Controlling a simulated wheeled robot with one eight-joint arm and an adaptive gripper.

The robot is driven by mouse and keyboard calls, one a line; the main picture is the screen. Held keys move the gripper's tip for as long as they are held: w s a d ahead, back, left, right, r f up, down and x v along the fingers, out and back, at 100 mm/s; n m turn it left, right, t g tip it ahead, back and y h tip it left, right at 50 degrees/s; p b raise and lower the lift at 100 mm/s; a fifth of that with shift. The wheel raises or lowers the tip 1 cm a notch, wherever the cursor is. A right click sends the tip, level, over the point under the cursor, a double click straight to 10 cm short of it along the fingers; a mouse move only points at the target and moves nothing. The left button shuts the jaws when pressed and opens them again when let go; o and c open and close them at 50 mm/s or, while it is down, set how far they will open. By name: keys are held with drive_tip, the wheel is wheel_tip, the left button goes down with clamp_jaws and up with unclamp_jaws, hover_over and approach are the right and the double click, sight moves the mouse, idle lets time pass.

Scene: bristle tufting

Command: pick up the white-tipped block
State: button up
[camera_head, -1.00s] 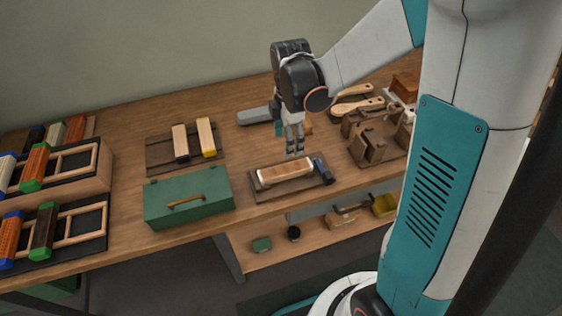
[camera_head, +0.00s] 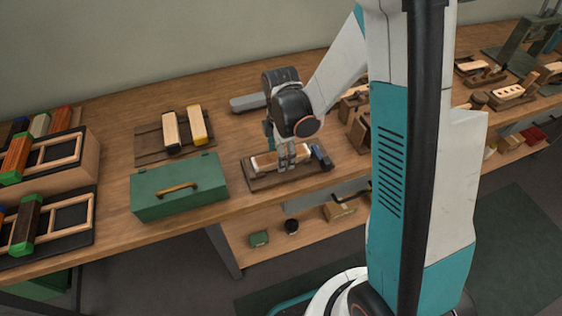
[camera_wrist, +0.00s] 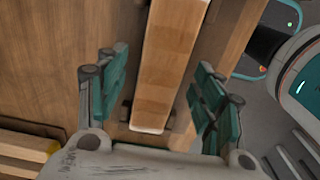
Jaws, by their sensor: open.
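The white-tipped block (camera_head: 266,161) is a long wooden bar with white ends. It lies on a dark brown board (camera_head: 262,183) in the middle of the bench. My gripper (camera_head: 287,160) is down at the block, its fingers in front of part of it. In the wrist view the block (camera_wrist: 168,75) runs lengthwise between the open teal-padded fingers (camera_wrist: 165,95), with its white end at the bottom. A gap shows on each side of it, so neither finger appears to touch it.
A blue and dark fixture (camera_head: 320,157) stands at the board's right end. A green box (camera_head: 178,187) with a handle sits to the left. Behind it, a pale block (camera_head: 171,131) and a yellow block (camera_head: 197,125) lie on a board. Brown wooden tools (camera_head: 358,128) stand to the right.

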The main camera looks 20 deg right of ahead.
drive_tip(key=shift+f, duration=0.2)
drive_tip(key=c, duration=1.2)
drive_tip(key=shift+r, duration=0.1)
drive_tip(key=shift+c, duration=0.2)
